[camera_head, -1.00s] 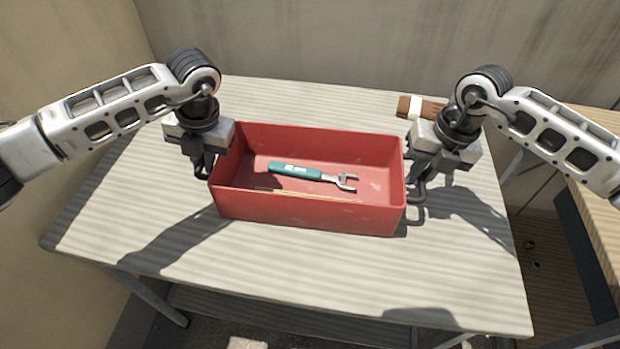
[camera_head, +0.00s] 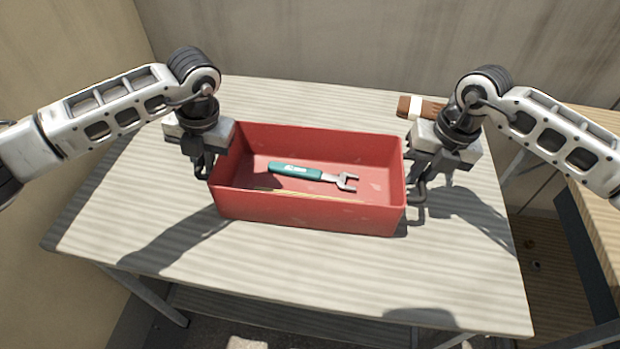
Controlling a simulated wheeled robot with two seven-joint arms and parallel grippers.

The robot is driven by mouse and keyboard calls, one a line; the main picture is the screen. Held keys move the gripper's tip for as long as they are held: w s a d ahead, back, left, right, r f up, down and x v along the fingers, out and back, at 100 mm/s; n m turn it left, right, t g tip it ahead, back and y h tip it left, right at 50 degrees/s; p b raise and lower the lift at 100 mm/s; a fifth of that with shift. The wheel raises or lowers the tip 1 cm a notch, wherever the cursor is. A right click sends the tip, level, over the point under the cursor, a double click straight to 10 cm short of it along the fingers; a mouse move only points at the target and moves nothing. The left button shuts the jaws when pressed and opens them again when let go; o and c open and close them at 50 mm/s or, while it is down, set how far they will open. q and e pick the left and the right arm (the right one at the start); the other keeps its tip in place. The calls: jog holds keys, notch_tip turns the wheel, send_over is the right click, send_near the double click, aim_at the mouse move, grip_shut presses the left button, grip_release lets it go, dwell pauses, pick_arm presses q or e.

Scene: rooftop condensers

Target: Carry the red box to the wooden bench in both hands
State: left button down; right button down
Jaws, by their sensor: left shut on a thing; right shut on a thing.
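The red box (camera_head: 305,211) is an open tray on the pale, wood-grained table (camera_head: 290,260). A wrench with a teal handle (camera_head: 296,171) and a thin yellowish stick (camera_head: 303,194) lie inside it. My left gripper (camera_head: 204,172) is shut at the box's left end, my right gripper (camera_head: 416,186) at its right end. Each seems to hold a dark handle there; the fingertips are partly hidden. The box looks level, and I cannot tell whether it is clear of the table. The wooden bench (camera_head: 606,215) shows partly at the right edge.
A brown and white brush-like thing (camera_head: 421,107) lies at the table's back right, behind my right gripper. Walls stand behind and to the left. A gap with a lower shelf separates the table from the bench. The table's front is clear.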

pick_arm(q)
jog(key=shift+w+r, duration=0.1)
jog(key=shift+r, duration=0.15)
pick_arm(e)
jog(key=shift+w+r, duration=0.1)
jog(key=shift+r, duration=0.15)
